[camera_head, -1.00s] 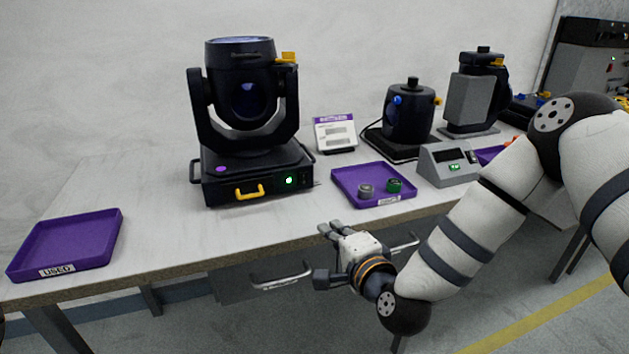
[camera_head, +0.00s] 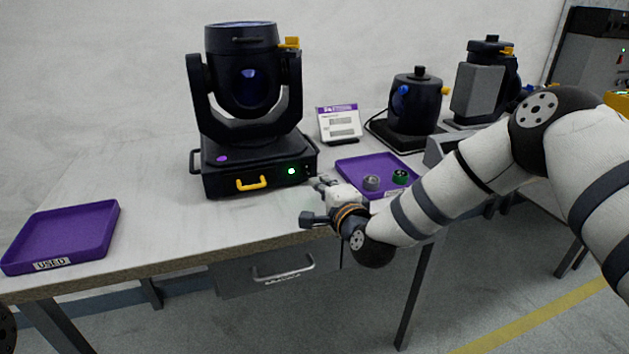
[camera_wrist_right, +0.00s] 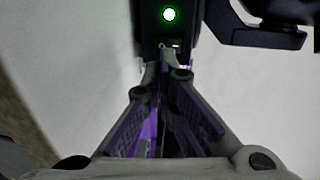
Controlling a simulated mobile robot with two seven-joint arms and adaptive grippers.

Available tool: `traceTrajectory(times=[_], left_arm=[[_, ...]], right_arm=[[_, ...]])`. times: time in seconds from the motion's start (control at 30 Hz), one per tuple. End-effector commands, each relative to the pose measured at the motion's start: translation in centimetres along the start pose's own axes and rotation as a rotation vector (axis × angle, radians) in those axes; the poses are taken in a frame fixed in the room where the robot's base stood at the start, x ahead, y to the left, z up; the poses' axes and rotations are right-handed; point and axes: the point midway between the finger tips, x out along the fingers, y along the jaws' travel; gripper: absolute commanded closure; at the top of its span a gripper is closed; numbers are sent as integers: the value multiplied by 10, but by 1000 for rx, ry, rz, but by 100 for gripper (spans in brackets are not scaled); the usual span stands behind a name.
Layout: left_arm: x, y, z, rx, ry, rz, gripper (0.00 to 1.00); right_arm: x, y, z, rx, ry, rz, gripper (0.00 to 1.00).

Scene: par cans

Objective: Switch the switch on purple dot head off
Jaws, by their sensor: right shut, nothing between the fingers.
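The moving head with the purple dot (camera_head: 222,159) is a black yoke light on a black base (camera_head: 220,184) on the bench. A green light (camera_head: 291,171) glows on the base's front face, right of a yellow handle (camera_head: 251,183). My right gripper (camera_head: 318,182) is shut and empty, its tips just right of the base's front corner. In the right wrist view the closed fingertips (camera_wrist_right: 169,50) are at the lower edge of the black base, below the green light (camera_wrist_right: 169,14). Whether they touch it I cannot tell. The small switch is not clearly visible. My left gripper is not in view.
A purple tray (camera_head: 352,165) with two small round parts stands right of the base. A purple USED tray (camera_head: 60,230) is at the left. A small sign (camera_head: 339,123) and other black heads (camera_head: 416,105) stand behind. A drawer handle (camera_head: 283,267) sticks out below.

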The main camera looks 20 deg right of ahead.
Motion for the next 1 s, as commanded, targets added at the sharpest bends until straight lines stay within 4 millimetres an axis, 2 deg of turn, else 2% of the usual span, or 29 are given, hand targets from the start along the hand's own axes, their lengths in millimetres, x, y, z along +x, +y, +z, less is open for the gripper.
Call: traceTrajectory(times=[0.1, 0.3, 0.67, 0.77, 0.9, 1.0], left_arm=[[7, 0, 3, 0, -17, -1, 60], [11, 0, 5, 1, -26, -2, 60], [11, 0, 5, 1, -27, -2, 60], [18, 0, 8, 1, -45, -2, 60], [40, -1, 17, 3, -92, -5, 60], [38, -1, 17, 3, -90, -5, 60]], right_arm=[[21, 4, 0, -1, 0, 3, 100], [40, 2, 0, -1, -1, 2, 100], [42, 1, 0, 0, -1, 0, 100], [45, 8, 0, 0, 0, -19, 100], [53, 18, 0, 1, 0, -95, 100], [54, 10, 0, 0, -1, -105, 100]])
